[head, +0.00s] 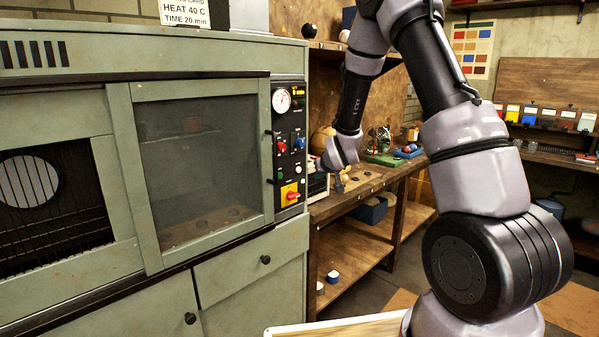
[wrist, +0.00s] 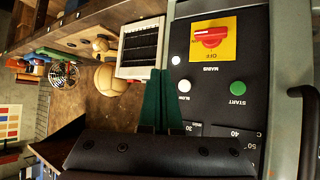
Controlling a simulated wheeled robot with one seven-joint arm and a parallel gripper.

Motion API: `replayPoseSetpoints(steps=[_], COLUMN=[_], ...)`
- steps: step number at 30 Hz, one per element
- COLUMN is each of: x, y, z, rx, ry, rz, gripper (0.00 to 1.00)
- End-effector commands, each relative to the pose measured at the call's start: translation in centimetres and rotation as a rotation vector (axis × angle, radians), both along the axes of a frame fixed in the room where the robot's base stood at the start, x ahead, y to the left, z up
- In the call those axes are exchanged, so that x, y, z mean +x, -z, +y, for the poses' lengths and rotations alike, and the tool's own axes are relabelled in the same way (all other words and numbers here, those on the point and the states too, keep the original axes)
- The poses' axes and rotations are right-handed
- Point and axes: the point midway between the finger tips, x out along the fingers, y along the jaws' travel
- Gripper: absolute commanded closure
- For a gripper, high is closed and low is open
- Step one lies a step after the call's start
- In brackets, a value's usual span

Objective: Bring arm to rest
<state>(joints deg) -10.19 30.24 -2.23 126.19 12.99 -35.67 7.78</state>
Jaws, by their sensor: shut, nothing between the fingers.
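My arm rises from the lower right of the head view, bends over at the top and comes down beside the cabinet's control panel (head: 290,150). My gripper (wrist: 160,100) is shut and empty, its two dark green fingertips together in the wrist view. It is in front of the panel's edge, apart from any held thing; contact with the panel cannot be told. In the head view the fingers are hard to make out beside the wrist. The red mains switch (wrist: 210,37) sits on a yellow plate near the word OFF.
The green cabinet (head: 150,50) fills the left, with a mesh-windowed door (head: 200,160). Floor (head: 395,290) shows behind the arm.

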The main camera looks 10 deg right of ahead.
Motion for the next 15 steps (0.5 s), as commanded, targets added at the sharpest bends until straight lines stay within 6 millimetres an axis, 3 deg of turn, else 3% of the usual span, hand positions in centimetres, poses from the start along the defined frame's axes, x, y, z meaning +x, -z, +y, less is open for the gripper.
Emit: replayPoseSetpoints(steps=[4, 7, 11, 15], x=[0.0, -0.4, -2.2, -5.9], y=[-0.2, -1.6, -5.7, -11.1], z=[0.0, -0.4, -1.4, -2.7], rx=[0.001, 0.012, 0.048, 0.105], ry=[0.002, 0.014, 0.053, 0.105], rz=[0.000, 0.006, 0.033, 0.083], gripper=[1.00, 1.00, 1.00, 1.00])
